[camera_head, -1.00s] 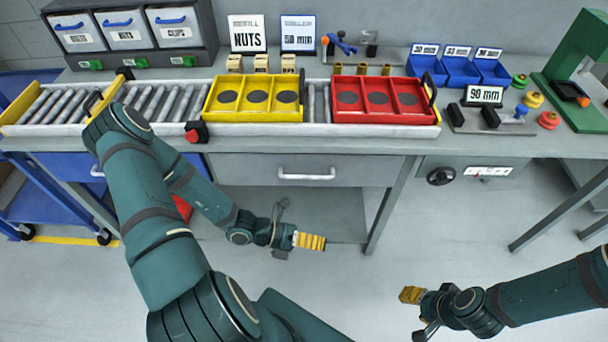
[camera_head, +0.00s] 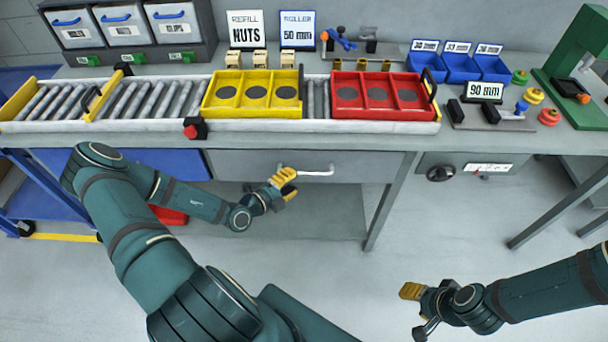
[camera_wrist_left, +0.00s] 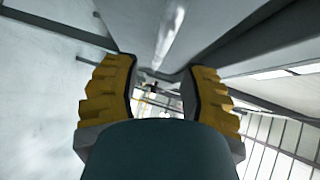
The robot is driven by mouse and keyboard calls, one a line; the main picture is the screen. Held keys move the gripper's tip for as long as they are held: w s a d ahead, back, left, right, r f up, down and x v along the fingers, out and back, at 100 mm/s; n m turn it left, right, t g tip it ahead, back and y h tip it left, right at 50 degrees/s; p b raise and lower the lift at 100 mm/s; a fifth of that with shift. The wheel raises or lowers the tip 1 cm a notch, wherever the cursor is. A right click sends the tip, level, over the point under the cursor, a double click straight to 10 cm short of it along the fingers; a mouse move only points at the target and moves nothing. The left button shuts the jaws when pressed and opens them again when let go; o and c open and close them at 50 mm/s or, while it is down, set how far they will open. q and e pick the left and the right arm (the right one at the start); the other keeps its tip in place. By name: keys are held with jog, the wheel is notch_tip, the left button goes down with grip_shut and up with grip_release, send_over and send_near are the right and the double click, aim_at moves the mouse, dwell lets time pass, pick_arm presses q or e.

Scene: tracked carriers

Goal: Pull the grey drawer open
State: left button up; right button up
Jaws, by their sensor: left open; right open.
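The grey drawer (camera_head: 362,167) is under the bench, its front level with the bench frame. Its pale bar handle (camera_head: 318,173) runs across the front. My left gripper (camera_head: 289,186) is open at the left end of the handle, its yellow fingers apart. In the left wrist view, the open fingers (camera_wrist_left: 160,95) have a pale bar (camera_wrist_left: 168,40), apparently the handle, ahead between them. I cannot tell whether they touch it. My right gripper (camera_head: 411,291) is low at the right, away from the drawer; the gap between its fingers is hard to see.
A blue drawer front (camera_head: 130,162) lies left of the grey one, partly behind my left arm. A bench leg (camera_head: 391,205) stands right of the drawer. A grey box with a black handwheel (camera_head: 440,174) hangs further right.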

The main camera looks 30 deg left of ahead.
aim_at(304, 173)
pick_arm(q)
jog(key=shift+b+x, duration=0.4)
jog(key=shift+x, duration=2.3)
grip_shut()
